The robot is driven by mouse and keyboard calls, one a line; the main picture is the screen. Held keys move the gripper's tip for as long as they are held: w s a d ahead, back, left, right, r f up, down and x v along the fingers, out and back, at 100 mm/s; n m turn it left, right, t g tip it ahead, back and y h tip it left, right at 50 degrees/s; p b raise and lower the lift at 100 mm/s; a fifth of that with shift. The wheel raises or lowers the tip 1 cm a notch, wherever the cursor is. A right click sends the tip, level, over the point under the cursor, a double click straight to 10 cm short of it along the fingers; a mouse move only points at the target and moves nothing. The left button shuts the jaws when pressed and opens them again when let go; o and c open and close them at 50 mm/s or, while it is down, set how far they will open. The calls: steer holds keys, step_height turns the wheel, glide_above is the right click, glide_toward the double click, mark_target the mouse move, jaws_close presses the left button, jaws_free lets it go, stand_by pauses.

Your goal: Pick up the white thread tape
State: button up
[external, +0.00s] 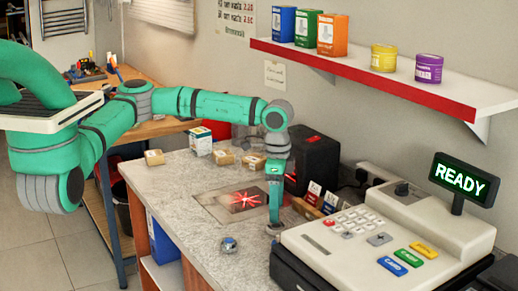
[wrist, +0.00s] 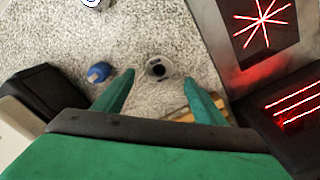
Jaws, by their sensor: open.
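The white thread tape (wrist: 161,67) appears in the wrist view as a pale ring with a dark hole, lying on the speckled counter. It sits between and slightly beyond my gripper's fingertips (wrist: 159,78), with no contact visible. My gripper (external: 275,224) is open and points down, low over the counter beside the cash register in the external view. The tape is hard to make out there, around the gripper's lower end.
A blue round item (wrist: 98,73) lies left of the tape. Another small round item (external: 230,244) stands near the counter's front edge. The cash register (external: 385,235), scanner plate (external: 243,201) and black scanner box (external: 316,160) crowd the area. Counter left of the gripper is mostly clear.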

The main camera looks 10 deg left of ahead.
mark_target(276, 226)
steer(key=shift+f, duration=2.55)
steer(key=c, duration=1.1)
